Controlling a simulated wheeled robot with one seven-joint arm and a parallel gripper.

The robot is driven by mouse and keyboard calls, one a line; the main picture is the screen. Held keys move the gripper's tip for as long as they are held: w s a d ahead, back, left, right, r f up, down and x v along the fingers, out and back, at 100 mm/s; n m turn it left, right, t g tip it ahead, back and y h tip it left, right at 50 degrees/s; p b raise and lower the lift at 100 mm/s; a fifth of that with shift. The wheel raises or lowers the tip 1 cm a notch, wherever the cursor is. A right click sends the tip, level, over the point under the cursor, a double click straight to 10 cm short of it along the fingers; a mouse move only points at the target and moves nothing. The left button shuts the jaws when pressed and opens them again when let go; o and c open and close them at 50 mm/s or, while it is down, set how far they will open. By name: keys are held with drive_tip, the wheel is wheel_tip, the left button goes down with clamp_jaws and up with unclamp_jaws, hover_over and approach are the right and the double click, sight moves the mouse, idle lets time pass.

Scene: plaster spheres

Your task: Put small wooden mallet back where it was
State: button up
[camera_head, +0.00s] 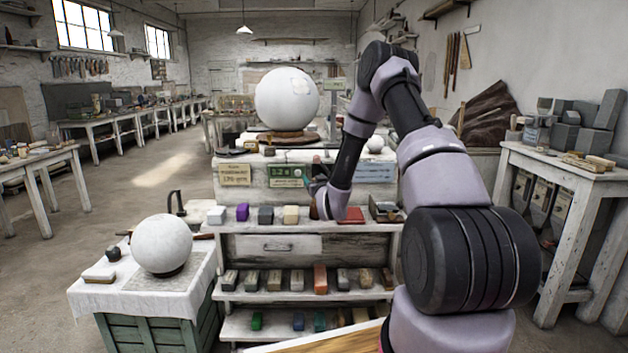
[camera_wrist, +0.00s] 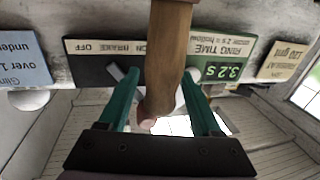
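My gripper (camera_head: 315,180) is at the front of the central shelf unit, partly hidden behind my arm in the head view. In the wrist view its two teal fingers (camera_wrist: 162,95) stand on either side of a brown wooden handle, which I take to be the small wooden mallet (camera_wrist: 168,45). The fingers appear closed on it. The handle's rounded end points toward the wrist camera, and the rest runs out of the top of the picture. In the head view a small brown part of the mallet (camera_head: 313,211) shows below the gripper. I cannot make out the mallet's head.
The shelf unit (camera_head: 285,247) carries rows of small coloured blocks and a red flat item (camera_head: 351,216). Signs line its upper front, with a large white sphere (camera_head: 287,98) above. A smaller white sphere (camera_head: 161,243) sits on a cloth-covered crate at left. A workbench (camera_head: 560,170) stands at right.

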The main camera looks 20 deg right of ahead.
drive_tip(key=s, duration=1.2)
drive_tip(key=s+r+m+g, duration=0.1)
drive_tip(key=s+r+g, duration=0.2)
drive_tip(key=r, duration=0.6)
drive_tip(key=s+r+m+g, duration=0.1)
drive_tip(key=s+r+g, duration=0.1)
drive_tip(key=r, duration=0.7)
drive_tip(key=s+a+r+g+y, duration=0.1)
drive_tip(key=s+r+g, duration=0.1)
drive_tip(key=s, duration=0.7)
drive_tip(key=s+a+r+m+g+y, duration=0.1)
drive_tip(key=s+a+r+g, duration=0.1)
drive_tip(key=s, duration=0.8)
drive_tip(key=s+a+r+g+y, duration=0.1)
drive_tip(key=s+r, duration=0.3)
drive_tip(key=s, duration=0.5)
drive_tip(key=shift+s+a+r+m+g, duration=0.2)
drive_tip(key=shift+a+r+m+g, duration=0.1)
drive_tip(key=shift+a+g, duration=0.2)
